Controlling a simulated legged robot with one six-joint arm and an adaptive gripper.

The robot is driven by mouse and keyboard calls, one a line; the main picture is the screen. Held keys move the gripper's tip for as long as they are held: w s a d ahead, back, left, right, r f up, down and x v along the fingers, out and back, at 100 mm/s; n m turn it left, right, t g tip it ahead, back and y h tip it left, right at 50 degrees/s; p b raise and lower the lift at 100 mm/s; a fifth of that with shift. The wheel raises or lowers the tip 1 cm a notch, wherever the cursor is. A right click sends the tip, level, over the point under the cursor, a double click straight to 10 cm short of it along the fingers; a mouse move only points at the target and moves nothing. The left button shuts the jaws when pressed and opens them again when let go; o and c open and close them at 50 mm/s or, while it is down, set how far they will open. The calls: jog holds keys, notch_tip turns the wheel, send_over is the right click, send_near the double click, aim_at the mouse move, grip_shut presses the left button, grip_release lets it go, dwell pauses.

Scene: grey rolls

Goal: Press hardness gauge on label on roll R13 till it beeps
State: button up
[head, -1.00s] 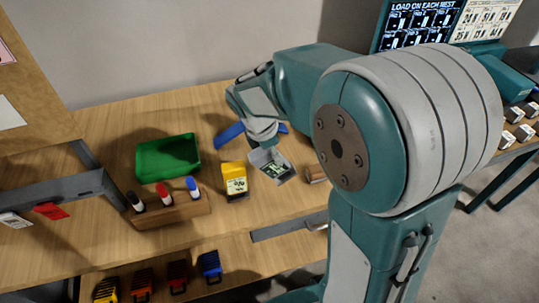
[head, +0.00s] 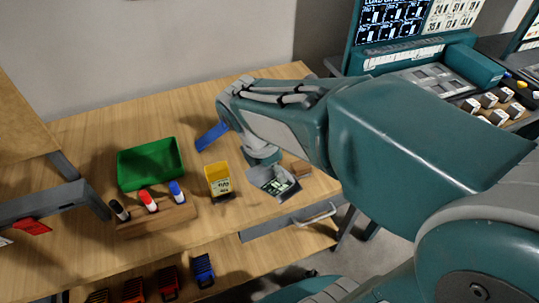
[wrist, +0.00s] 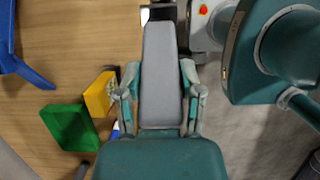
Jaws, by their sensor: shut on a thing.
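My gripper (wrist: 160,72) shows in the wrist view, its two jointed fingers on either side of a long grey object (wrist: 161,85). The gripper is shut on it; I cannot tell from its plain back whether this is the hardness gauge. In the head view my arm reaches left over the bench and its end points down, right of the yellow box (head: 218,180). A grey piece with green and white markings (head: 273,182) shows just below the arm's end. The gripper fingers are hidden there. I cannot make out roll R13 or its label in either view.
A green bin (head: 150,164), a wooden block with several markers (head: 155,217) and a blue piece (head: 211,136) are on the bench. A small brown block (head: 301,168) sits near the front edge. A screen (head: 392,22) stands at the back right.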

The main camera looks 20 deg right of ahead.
jog(key=c, duration=0.3)
jog(key=shift+r, duration=1.55)
jog(key=shift+c, duration=0.2)
jog(key=shift+w, duration=0.1)
